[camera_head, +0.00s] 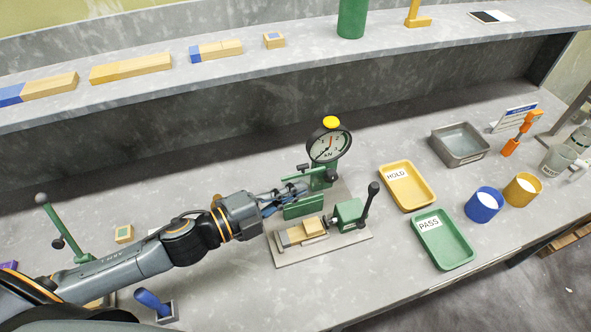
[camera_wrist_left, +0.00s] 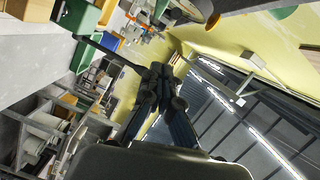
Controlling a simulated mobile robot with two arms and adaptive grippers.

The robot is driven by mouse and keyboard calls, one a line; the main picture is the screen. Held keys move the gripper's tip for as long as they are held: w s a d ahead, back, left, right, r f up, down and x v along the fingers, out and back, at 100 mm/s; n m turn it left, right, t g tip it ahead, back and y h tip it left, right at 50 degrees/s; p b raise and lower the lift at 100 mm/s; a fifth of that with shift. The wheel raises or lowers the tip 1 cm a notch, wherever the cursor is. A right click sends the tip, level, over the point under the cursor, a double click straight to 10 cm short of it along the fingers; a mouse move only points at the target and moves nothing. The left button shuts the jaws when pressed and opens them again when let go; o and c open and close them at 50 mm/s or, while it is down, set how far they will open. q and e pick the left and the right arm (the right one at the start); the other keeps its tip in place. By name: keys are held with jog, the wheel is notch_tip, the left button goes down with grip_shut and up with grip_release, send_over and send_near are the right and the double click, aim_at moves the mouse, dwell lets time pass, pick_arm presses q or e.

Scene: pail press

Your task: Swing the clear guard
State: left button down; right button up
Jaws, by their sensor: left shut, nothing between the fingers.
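The press stands on a pale base plate (camera_head: 330,246), with a round dial gauge (camera_head: 328,146) on its green column. A green panel (camera_head: 304,208) stands upright on the plate; I cannot make out a clear guard pane. Wooden blocks (camera_head: 301,232) lie in front of the panel, beside a green clamp block (camera_head: 348,212) with a black lever (camera_head: 370,198). My left gripper (camera_head: 302,188) is at the panel's top edge, below the gauge; contact cannot be told. Its fingers are together and empty in the left wrist view (camera_wrist_left: 160,72). My right gripper is out of view.
A yellow HOLD tray (camera_head: 407,186) and green PASS tray (camera_head: 443,240) lie right of the press, with blue (camera_head: 483,205) and yellow (camera_head: 523,189) cups beyond. A grey bin (camera_head: 460,145) stands behind. A shelf (camera_head: 280,62) runs along the back.

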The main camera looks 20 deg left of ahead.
aim_at(294, 178)
pick_arm(q)
jog(key=w, duration=0.2)
jog(key=w+p, duration=0.1)
jog(key=w, duration=0.1)
jog(key=shift+a+f, duration=0.15)
jog(key=shift+f, duration=0.25)
jog(key=shift+w+a+f, duration=0.2)
jog(key=shift+w+a, duration=0.1)
jog(key=shift+w, duration=0.05)
jog(key=shift+p, duration=0.3)
jog(key=shift+w+a, duration=0.4)
jog(key=shift+w, duration=0.2)
